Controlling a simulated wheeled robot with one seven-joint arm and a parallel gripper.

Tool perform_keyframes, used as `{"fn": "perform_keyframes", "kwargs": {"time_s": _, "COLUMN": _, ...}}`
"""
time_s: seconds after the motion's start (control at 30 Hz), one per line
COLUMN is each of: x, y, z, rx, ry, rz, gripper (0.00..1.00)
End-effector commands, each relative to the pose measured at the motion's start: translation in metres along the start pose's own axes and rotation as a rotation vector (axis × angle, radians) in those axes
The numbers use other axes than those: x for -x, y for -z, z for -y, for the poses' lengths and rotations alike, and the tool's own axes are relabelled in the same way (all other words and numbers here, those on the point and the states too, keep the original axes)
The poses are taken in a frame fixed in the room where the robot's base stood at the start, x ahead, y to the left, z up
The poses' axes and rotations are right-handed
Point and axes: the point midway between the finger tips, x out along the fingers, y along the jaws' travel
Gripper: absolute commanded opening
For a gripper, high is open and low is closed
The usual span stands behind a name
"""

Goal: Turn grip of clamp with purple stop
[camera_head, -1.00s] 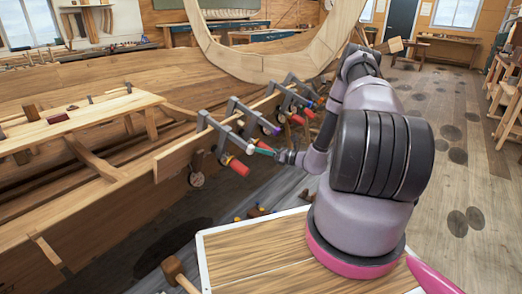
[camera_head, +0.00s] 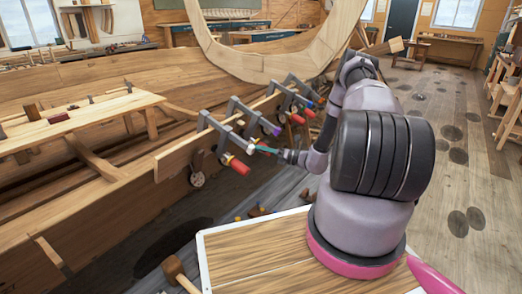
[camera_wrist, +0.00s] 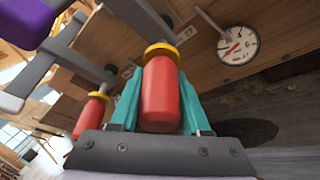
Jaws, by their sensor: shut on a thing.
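Several grey bar clamps sit in a row along the upright plank. The clamp with the purple stop (camera_head: 276,131) is second from the near end; its purple stop (camera_wrist: 25,20) also shows at the top left of the wrist view. My gripper (camera_head: 265,150) is beside this clamp, below the stop. In the wrist view its two teal fingers (camera_wrist: 160,95) are shut on a red grip (camera_wrist: 161,100) with a yellow collar, one on each side. In the head view the held grip is mostly hidden by the fingers.
The nearest clamp has a white stop (camera_head: 250,149) and a red grip (camera_head: 240,168) close to my gripper. Another red grip (camera_wrist: 90,115) shows left of my fingers. A round dial (camera_wrist: 237,45) hangs by the plank. A wooden-topped surface (camera_head: 255,250) lies below.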

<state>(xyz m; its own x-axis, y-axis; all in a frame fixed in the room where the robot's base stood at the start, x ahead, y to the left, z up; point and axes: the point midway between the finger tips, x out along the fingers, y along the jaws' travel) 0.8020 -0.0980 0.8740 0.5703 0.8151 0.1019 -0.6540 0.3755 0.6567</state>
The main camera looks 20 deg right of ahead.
Motion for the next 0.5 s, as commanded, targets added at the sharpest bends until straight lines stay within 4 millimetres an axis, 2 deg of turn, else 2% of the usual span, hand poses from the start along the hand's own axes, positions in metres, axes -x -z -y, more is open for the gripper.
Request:
{"fn": "perform_keyframes", "kwargs": {"time_s": 0.23, "x": 0.0008, "y": -0.0006, "z": 0.0006, "rx": 0.001, "ry": 0.002, "rz": 0.002, "gripper": 0.00}}
{"fn": "perform_keyframes", "kwargs": {"time_s": 0.27, "x": 0.0008, "y": -0.0006, "z": 0.0006, "rx": 0.001, "ry": 0.002, "rz": 0.002, "gripper": 0.58}}
{"fn": "perform_keyframes", "kwargs": {"time_s": 0.3, "x": 0.0008, "y": -0.0006, "z": 0.0006, "rx": 0.001, "ry": 0.002, "rz": 0.002, "gripper": 0.73}}
{"fn": "perform_keyframes", "kwargs": {"time_s": 0.33, "x": 0.0008, "y": -0.0005, "z": 0.0006, "rx": 0.001, "ry": 0.002, "rz": 0.002, "gripper": 0.77}}
{"fn": "perform_keyframes", "kwargs": {"time_s": 0.5, "x": 0.0004, "y": -0.0004, "z": 0.0004, "rx": 0.002, "ry": 0.001, "rz": 0.001, "gripper": 0.77}}
